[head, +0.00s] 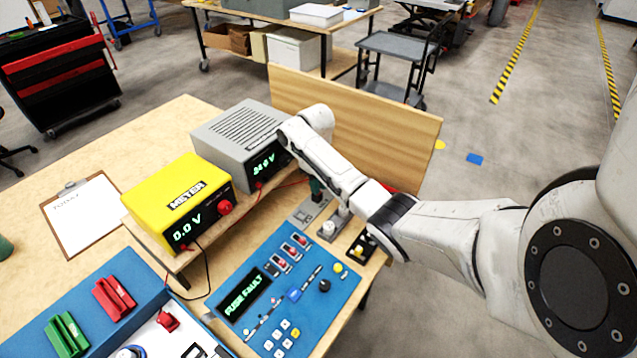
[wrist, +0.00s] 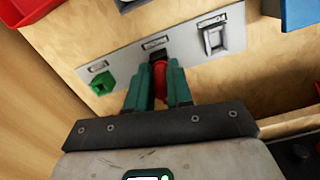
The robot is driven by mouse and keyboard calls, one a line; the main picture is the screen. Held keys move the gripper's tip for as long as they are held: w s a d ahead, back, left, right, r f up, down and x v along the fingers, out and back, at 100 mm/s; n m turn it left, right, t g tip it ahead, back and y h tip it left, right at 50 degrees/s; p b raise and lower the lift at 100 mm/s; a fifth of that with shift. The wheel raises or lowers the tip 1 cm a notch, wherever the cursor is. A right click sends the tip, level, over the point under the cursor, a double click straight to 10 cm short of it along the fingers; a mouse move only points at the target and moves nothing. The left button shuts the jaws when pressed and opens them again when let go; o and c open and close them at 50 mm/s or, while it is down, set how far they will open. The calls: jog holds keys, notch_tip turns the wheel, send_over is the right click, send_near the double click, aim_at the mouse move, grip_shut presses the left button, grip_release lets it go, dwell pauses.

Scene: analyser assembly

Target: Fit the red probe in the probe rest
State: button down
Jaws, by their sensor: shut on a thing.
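My gripper (wrist: 158,92) has green fingers shut on the red probe (wrist: 160,82), which shows as a red strip between them in the wrist view. The fingers point at the middle label of a grey plate (wrist: 128,58), which looks like the probe rest. Whether the probe is seated or just above the plate is hidden by the fingers. A green block (wrist: 103,84) sits at the plate's left part and a pale bracket (wrist: 213,38) at its right. In the head view my gripper (head: 317,188) is low behind my arm, and the red probe cannot be made out.
A yellow meter (head: 180,204) reading 0.0 V and a grey supply unit (head: 240,135) stand left of my arm. A blue panel (head: 285,300) showing "FUSE FAULT" lies in front. A wooden board (head: 350,120) rises behind. Thin red and black leads run near the meter.

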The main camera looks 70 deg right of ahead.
jog(key=c, duration=0.6)
grip_release()
jog(key=shift+r, duration=0.15)
notch_tip(320, 180, up, 7)
jog(key=p, duration=0.7)
dwell(0.7)
